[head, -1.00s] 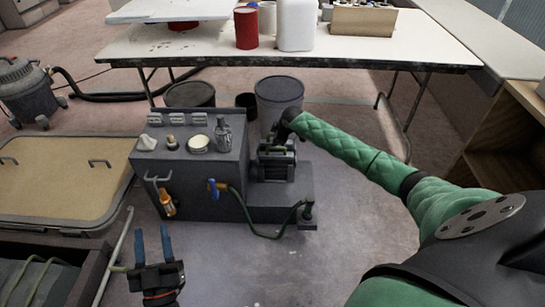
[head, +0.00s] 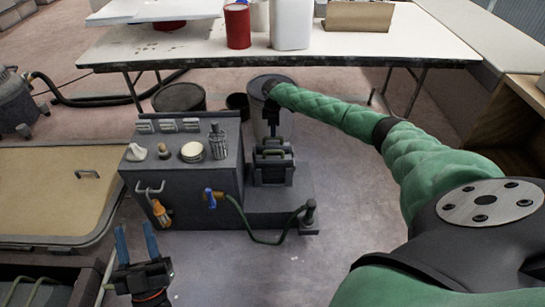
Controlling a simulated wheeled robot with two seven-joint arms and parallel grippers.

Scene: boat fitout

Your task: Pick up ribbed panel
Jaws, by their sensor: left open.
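I cannot clearly make out a ribbed panel. My right arm reaches across from the right. Its gripper (head: 272,132) points down at a small dark machine (head: 272,168); its fingers cannot be made out.
The grey cabinet (head: 185,185) holds small items on top, with an orange-handled tool (head: 160,212) and a green hose (head: 250,232) in front. Behind are buckets and a white table (head: 400,40) with a red can (head: 237,26).

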